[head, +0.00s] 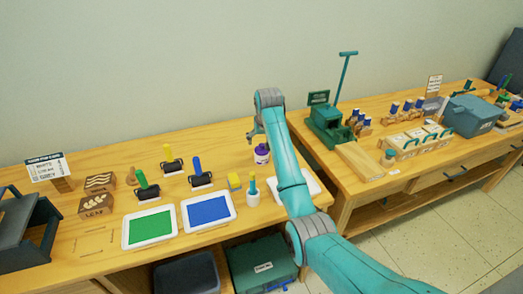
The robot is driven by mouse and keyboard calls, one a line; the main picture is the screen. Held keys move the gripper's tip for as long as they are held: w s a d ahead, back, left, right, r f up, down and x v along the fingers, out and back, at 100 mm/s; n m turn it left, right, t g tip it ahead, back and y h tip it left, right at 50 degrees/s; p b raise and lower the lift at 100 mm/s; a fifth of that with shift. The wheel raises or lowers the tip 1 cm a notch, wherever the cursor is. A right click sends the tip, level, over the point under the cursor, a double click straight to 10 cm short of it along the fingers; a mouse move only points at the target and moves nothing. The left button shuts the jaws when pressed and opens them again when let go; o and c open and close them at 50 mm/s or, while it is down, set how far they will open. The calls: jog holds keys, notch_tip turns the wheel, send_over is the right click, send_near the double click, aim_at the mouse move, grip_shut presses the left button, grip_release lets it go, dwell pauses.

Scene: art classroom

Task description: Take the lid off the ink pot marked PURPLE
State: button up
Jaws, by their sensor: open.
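A small pot with purple on it (262,158) stands upright near the back right of the left table, beside my arm. A pale label shows on it, but the lettering is too small to read. My gripper (252,136) is above and slightly left of this pot, partly hidden behind my own wrist. It is open, and nothing shows between its fingers. I cannot tell clearly where the lid meets the pot.
A right table (370,187) holds a green press (325,125). A gap separates the tables.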

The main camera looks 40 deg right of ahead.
aim_at(262, 144)
jog(key=shift+x, duration=2.3)
jog(key=shift+r, duration=0.1)
jog(key=c, duration=0.9)
